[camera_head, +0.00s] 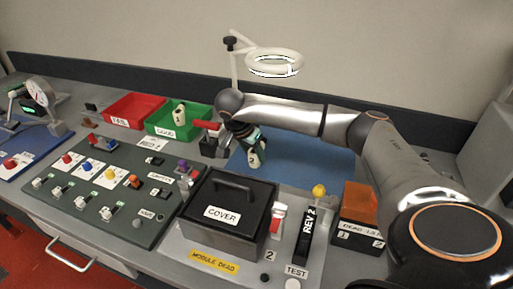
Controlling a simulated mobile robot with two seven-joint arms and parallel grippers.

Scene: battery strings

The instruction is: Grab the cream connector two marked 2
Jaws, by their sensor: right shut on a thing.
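My right gripper (252,149) reaches in from the right, over the blue mat (297,161) behind the black cover box. It is shut on a small cream connector (255,160), which hangs upright and slightly tilted below the fingers. The number on this connector is too small to read. Another cream piece (180,114) stands in the green bin (160,133) to the left. My left gripper is not in view.
The black cover box (235,188) stands at front centre, with a black REV 2 unit (306,227) and an orange-topped box (360,203) to its right. A red-handled fixture (208,127) is close left of the gripper. A ring lamp (274,62) stands behind.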

